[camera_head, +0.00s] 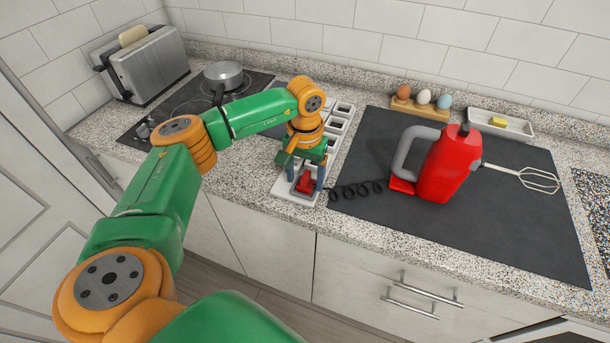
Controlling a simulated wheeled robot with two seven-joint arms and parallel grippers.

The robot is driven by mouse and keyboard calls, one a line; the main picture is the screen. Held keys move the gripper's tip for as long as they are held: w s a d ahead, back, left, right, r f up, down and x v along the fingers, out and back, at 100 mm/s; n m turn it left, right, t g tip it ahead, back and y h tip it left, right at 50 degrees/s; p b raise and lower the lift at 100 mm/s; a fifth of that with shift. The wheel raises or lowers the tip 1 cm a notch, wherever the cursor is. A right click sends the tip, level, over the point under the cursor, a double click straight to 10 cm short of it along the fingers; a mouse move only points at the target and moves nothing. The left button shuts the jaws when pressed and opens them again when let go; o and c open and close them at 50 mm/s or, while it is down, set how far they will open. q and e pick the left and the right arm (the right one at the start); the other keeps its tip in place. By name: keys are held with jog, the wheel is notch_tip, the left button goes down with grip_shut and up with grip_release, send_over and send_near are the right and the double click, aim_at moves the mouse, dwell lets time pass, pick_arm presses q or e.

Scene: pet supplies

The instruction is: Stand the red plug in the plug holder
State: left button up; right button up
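The red plug (305,184) is low at the near end of the white plug holder (281,188), close to the counter's front edge. A black coiled cord (356,191) runs right from it toward the red hand mixer (443,168). My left gripper (305,183) points down over the plug, with one finger on each side. The fingers look spread wider than the plug, with small gaps. The plug looks upright, but its lower end is hidden, so I cannot tell how deep it sits. The holder's other square compartments run back behind my wrist. My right gripper is not in view.
The mixer lies on a dark mat (520,225), its whisk pointing right. An egg rack (420,109) and a butter dish (499,124) stand behind. A toaster (146,64) and a pot (223,75) on the cooktop (185,94) are at the back left.

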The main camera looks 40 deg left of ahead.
aim_at(305, 176)
pick_arm(q)
jog(key=shift+r+p, duration=0.35)
jog(key=shift+r, duration=0.05)
notch_tip(305, 176, up, 3)
jog(key=shift+w+f+b, duration=0.1)
jog(key=shift+b, duration=0.8)
notch_tip(305, 176, up, 9)
jog(key=shift+b, duration=0.3)
jog(key=shift+f, duration=0.15)
